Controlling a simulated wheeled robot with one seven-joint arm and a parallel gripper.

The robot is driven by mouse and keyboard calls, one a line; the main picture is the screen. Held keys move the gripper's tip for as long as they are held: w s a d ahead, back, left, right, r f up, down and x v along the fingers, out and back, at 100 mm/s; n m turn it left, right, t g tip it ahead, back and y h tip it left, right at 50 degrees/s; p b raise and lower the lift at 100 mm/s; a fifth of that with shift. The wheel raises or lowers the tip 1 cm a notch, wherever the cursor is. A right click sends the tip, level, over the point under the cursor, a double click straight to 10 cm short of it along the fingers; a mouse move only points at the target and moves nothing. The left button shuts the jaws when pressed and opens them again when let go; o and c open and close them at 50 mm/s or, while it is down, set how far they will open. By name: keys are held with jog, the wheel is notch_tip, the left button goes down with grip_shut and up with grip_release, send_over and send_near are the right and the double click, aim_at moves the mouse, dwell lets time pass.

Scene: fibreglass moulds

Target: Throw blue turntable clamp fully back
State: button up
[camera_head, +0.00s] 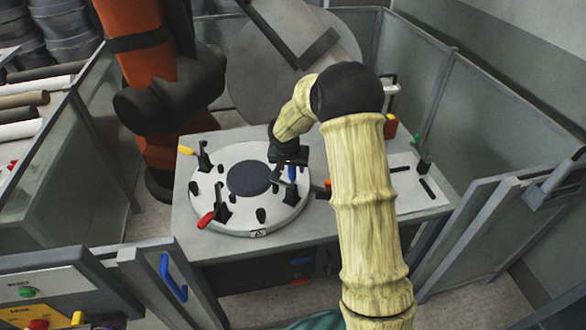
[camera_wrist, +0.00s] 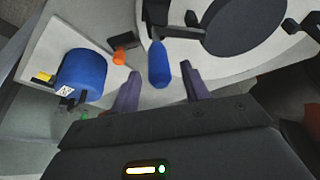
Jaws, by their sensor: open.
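The round turntable (camera_head: 235,207) has a light rim and a dark centre disc, with several clamps around its edge. The blue turntable clamp's handle (camera_head: 292,173) is at the right of the disc, close below my gripper (camera_head: 290,160). In the wrist view, the blue handle (camera_wrist: 158,66) points toward my gripper (camera_wrist: 162,86). Its end lies between the two purple fingers, which are open with gaps on both sides. I cannot tell whether they touch it. The clamp's dark base shows just above the handle. In the head view my arm covers the area to the right of it.
An orange-tipped clamp (camera_wrist: 121,56) is left of the blue one in the wrist view, and a big blue cylinder (camera_wrist: 82,75) is farther left. Grey panels (camera_head: 500,140) enclose the table's right side.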

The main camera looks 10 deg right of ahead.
jog(key=shift+x, duration=1.7)
jog(key=shift+a, duration=0.1)
grip_shut()
jog(key=shift+w, duration=0.1)
